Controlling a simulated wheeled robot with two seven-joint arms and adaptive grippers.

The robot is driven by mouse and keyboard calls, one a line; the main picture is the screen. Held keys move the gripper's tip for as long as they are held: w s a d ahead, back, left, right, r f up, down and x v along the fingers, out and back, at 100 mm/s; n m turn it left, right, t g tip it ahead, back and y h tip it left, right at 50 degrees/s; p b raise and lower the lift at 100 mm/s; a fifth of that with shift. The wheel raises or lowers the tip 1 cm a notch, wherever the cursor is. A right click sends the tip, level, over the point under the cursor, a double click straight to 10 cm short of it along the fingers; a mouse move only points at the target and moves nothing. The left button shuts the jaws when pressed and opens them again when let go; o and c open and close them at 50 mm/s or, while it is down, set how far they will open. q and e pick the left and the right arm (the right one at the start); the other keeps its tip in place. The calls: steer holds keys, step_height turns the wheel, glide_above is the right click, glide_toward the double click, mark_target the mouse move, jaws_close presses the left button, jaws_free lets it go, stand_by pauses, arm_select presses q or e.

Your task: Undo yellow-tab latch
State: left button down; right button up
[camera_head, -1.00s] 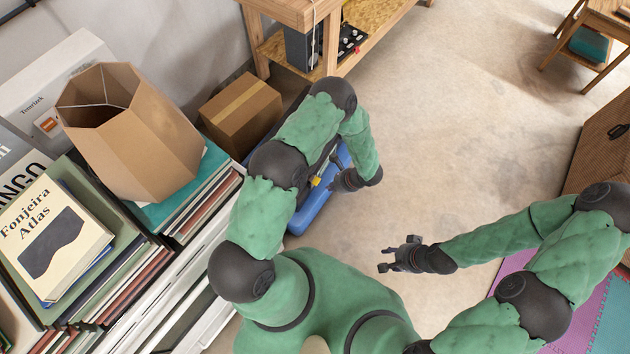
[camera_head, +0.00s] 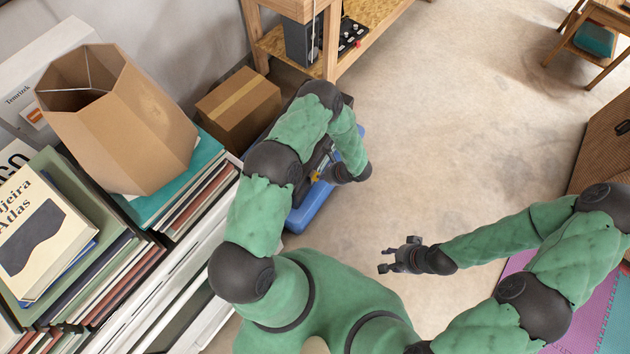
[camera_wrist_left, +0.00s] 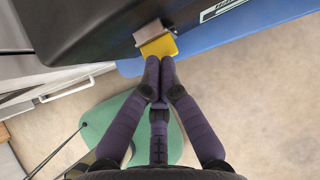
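A dark case (camera_wrist_left: 95,25) with a blue base (camera_wrist_left: 225,35) stands on the floor; the blue base (camera_head: 311,207) shows in the head view partly behind my left arm. A yellow tab (camera_wrist_left: 159,46) hangs on a grey latch plate (camera_wrist_left: 149,32) on the dark side. My left gripper (camera_wrist_left: 160,62) has its fingertips together at the tab's lower edge. Whether they touch the tab, I cannot tell. In the head view my left gripper (camera_head: 324,172) is mostly hidden by the wrist. My right gripper (camera_head: 383,259) is open and empty above the floor.
A shelf with books and a hexagonal cardboard bin (camera_head: 120,120) stands at the left. A closed carton (camera_head: 238,105) and a wooden workbench (camera_head: 345,40) are behind the case. The floor (camera_head: 450,120) right of the case is clear.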

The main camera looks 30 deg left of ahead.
arm_select(q)
steer(key=shift+a+f, duration=0.15)
steer(key=shift+f, duration=0.05)
steer(key=shift+f, duration=0.1)
stand_by(0.4)
steer(key=shift+p+v, duration=0.85)
steer(key=shift+v, duration=1.9)
